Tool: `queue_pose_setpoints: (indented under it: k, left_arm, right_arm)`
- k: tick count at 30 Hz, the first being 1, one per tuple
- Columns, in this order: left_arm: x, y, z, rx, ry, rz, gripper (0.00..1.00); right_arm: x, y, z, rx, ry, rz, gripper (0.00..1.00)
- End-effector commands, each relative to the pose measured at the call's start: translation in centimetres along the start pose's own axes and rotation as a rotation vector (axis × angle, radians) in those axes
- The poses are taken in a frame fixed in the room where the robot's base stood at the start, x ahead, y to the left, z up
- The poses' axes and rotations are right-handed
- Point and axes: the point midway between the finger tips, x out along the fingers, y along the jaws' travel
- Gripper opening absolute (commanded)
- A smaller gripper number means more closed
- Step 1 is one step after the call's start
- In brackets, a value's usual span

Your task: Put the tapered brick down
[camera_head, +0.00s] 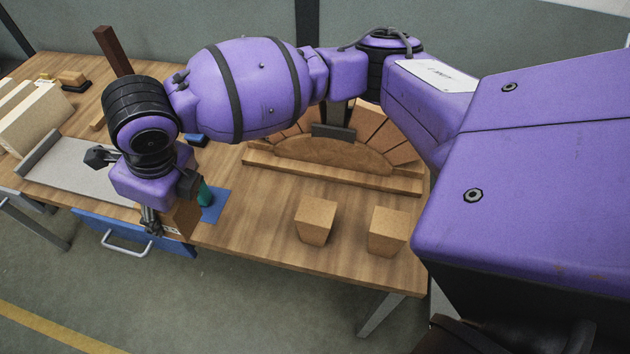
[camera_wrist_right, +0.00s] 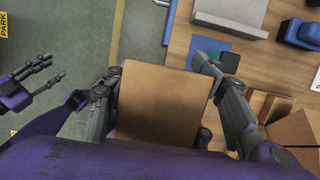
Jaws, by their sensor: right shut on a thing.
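My right gripper (camera_wrist_right: 160,78) is shut on a tan tapered brick (camera_wrist_right: 162,108), with one finger along each side. In the head view the right arm reaches across to the left. There the brick (camera_head: 182,219) shows partly behind the gripper (camera_head: 158,218), by the table's front edge beside a blue mat. I cannot tell whether it touches anything below. My left gripper (camera_wrist_right: 38,78) shows at the left of the wrist view, over the floor, with its fingers apart and empty. It is not seen in the head view.
Two loose tapered bricks (camera_head: 316,221) (camera_head: 388,231) stand on the wooden table (camera_head: 260,240) at the front right. Behind them, bricks fan around a wooden arch form (camera_head: 335,155). The blue mat (camera_head: 217,206) holds a green item. A grey board (camera_head: 75,165) lies left.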

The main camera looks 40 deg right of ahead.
Motion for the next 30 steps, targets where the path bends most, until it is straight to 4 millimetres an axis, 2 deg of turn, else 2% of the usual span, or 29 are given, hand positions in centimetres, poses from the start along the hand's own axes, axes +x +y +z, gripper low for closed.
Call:
queue_pose_setpoints:
  k: [4,12,15,21,26,30]
  left_arm:
    - [-0.1,0.1,-0.4,0.000,0.005,0.001,0.40]
    - [-0.3,0.3,-1.1,0.000,0.009,0.007,0.40]
    - [-0.3,0.5,-0.9,0.001,0.005,0.011,0.40]
    - [-0.3,0.6,-0.7,0.003,0.002,0.012,0.40]
    - [-0.4,0.5,-0.7,0.004,0.002,0.012,0.40]
    - [-0.4,0.3,-0.7,0.004,0.002,0.010,0.40]
  right_arm:
    - [0.5,-2.0,-1.5,-0.011,0.002,0.001,0.13]
    - [2.1,-7.6,-6.0,-0.007,0.003,-0.001,0.13]
    - [3.9,-8.8,-7.5,-0.009,0.005,0.002,0.13]
    - [5.9,-10.5,-9.1,-0.012,-0.001,0.003,0.13]
    - [6.5,-11.0,-9.6,-0.012,-0.001,0.002,0.13]
    - [7.8,-11.5,-10.5,-0.012,0.001,0.004,0.13]
